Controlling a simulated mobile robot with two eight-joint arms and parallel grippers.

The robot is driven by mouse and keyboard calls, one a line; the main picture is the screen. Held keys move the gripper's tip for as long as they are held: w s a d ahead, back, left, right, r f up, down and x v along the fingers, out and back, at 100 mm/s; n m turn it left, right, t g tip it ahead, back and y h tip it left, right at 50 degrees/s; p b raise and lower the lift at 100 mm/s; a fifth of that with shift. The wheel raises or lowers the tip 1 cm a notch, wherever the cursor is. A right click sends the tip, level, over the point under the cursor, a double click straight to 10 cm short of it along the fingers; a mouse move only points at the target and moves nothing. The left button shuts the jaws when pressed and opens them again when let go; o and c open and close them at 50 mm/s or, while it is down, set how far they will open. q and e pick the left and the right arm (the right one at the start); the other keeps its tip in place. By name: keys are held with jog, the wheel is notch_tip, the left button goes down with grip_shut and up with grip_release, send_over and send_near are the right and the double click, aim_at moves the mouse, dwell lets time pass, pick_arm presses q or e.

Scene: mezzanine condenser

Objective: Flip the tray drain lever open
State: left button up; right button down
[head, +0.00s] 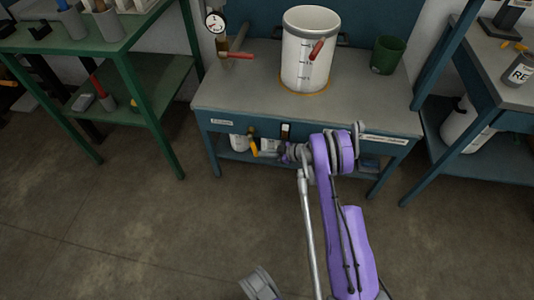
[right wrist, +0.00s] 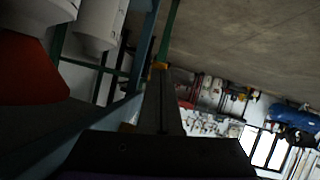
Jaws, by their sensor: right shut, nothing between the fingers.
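A white graduated bucket (head: 306,62) stands on a round tan base on the grey-topped blue bench (head: 350,110). A red lever-like handle (head: 317,50) sits tilted across its front. Another red handle (head: 236,55) sticks out beside a round gauge (head: 215,22) at the bench's back left. I cannot tell which part is the tray drain lever. My right gripper (head: 284,153) is at the bench's front edge, below the bucket, small and partly hidden by its wrist. In the right wrist view its fingers (right wrist: 159,72) are together, with nothing between them.
A dark green cup (head: 388,55) stands at the bench's right. The lower shelf holds a white container (head: 238,142) and a yellow-handled item (head: 254,148). A green bench (head: 90,38) stands left, another blue bench (head: 490,80) right. The floor in front is clear.

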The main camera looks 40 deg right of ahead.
jog(key=shift+w+a+f+t, duration=0.25)
jog(key=shift+w+a, duration=0.15)
jog(key=shift+w, duration=0.05)
jog(key=shift+w+a+f+t, duration=0.25)
jog(key=shift+w+a, duration=0.1)
jog(key=shift+w, duration=0.1)
jog(key=shift+w+a+y, duration=0.1)
jog(key=shift+a+y, duration=0.1)
jog(key=shift+y, duration=0.1)
